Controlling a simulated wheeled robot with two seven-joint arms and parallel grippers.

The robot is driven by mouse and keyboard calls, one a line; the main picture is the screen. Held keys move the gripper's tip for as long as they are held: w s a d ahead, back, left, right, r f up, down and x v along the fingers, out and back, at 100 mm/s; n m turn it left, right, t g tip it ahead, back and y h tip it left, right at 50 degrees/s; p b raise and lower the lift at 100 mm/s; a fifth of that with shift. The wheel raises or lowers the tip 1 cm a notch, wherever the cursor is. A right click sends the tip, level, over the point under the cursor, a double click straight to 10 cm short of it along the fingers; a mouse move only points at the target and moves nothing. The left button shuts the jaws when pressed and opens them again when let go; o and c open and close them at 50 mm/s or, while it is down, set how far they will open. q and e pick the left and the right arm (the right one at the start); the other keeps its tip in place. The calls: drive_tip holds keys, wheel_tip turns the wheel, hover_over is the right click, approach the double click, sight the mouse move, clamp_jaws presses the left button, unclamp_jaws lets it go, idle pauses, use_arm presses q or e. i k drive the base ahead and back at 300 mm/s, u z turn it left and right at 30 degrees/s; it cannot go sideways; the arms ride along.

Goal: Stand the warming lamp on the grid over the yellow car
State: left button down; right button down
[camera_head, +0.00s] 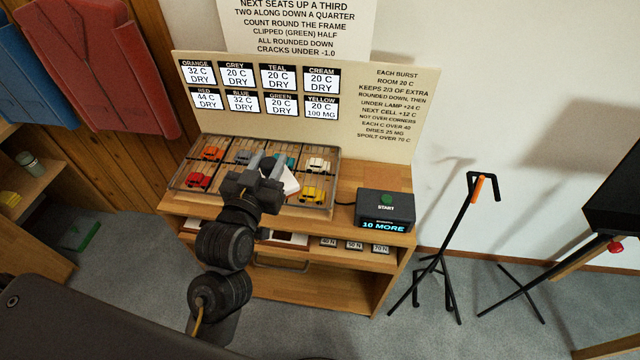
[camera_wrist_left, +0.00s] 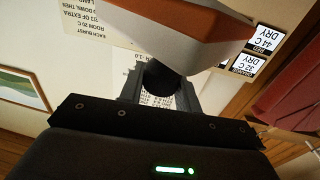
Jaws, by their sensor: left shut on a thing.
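The yellow car (camera_head: 312,194) sits in the front right cell of the framed grid (camera_head: 333,208). My left gripper (camera_head: 267,164) is over the grid's middle, left of the yellow car. It is shut on what appears to be the warming lamp, whose white part (camera_head: 291,183) shows beside the fingers, between them and the yellow car. In the left wrist view the lamp's white and orange hood (camera_wrist_left: 190,35) fills the top, with a dark round part between the fingers (camera_wrist_left: 160,92). Whether the lamp touches the grid is hidden. My right gripper is out of view.
Orange (camera_head: 213,153), red (camera_head: 198,180), teal and cream (camera_head: 318,166) cars sit in other cells. A START box (camera_head: 386,208) reading "10 MORE" stands right of the grid. A sign board (camera_head: 385,120) rises behind. A black stand (camera_head: 440,250) is on the floor at right.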

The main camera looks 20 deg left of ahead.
sight(312, 187)
drive_tip(key=z, duration=2.2)
drive_tip(key=k, duration=1.2)
drive_tip(key=u, duration=0.55)
